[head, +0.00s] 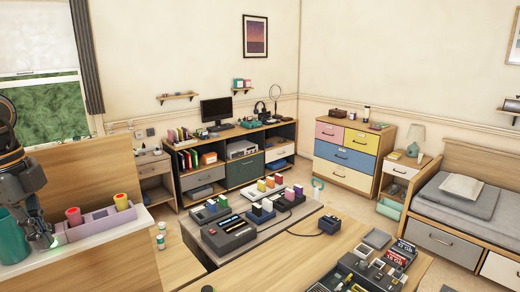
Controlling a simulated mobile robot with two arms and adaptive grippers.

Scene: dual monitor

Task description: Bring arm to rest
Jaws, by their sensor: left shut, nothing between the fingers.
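My left gripper (46,238) shows at the left edge, low over the white ledge. It is shut and empty, with its fingers pointing down next to a teal cup (12,238). A greenish glow shows at its tips. My right gripper is not in view. A single monitor (216,110) stands far off on a long low shelf unit.
A lilac tray (95,222) with a pink-red cup (74,216) and a yellow-red cup (121,201) is right of the gripper. A wooden panel (85,175) rises behind. A table (330,250) with dark devices stands ahead. Floor shows near the bed.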

